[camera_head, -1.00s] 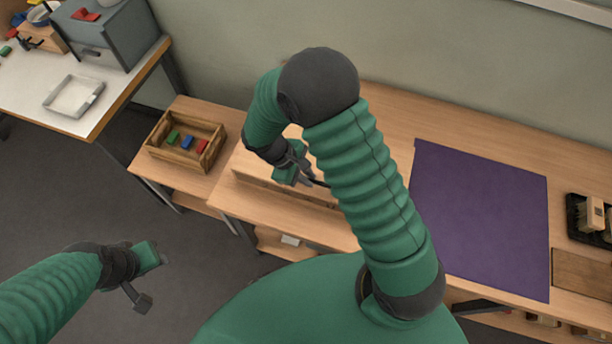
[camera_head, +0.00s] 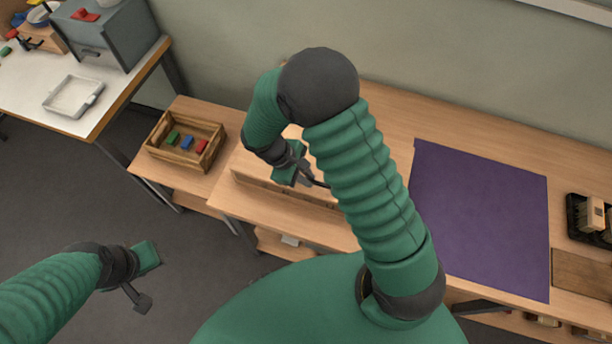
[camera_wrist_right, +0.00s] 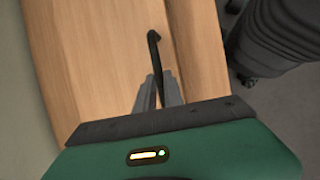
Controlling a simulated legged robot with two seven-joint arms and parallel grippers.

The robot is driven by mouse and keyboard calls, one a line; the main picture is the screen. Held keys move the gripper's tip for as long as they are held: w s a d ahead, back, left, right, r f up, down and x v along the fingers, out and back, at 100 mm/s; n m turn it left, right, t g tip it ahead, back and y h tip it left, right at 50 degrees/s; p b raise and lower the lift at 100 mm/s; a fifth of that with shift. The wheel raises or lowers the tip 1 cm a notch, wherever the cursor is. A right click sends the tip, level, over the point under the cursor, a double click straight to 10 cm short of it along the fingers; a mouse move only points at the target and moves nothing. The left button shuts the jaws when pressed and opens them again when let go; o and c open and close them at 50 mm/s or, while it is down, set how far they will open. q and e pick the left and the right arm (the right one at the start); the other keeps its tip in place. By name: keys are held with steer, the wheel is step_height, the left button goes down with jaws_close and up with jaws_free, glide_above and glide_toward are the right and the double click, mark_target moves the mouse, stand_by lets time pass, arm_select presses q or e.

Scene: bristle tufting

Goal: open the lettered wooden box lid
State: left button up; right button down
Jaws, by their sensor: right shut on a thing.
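A pale wooden box (camera_head: 262,184) stands on the bench, partly hidden behind my right arm. In the right wrist view a broad wooden surface (camera_wrist_right: 95,60) fills the left and middle, with a seam along its right side. No lettering shows. My right gripper (camera_head: 308,179) is over the box. It is shut on a thin black piece with a bent end (camera_wrist_right: 154,50), which extends over the wood in the wrist view. I cannot tell whether it touches the wood or is fixed to it. My left gripper (camera_head: 138,294) hangs over the floor at the lower left; its jaw gap is unclear.
A wooden crate (camera_head: 152,152) with red, blue and green blocks stands left of the box. A purple mat (camera_head: 480,220) lies on the bench at the right, with a black tray (camera_head: 574,222) beyond it. A white-topped table (camera_head: 30,85) stands at the upper left.

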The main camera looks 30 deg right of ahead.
steer(key=shift+w+a, duration=0.15)
steer(key=shift+w, duration=0.1)
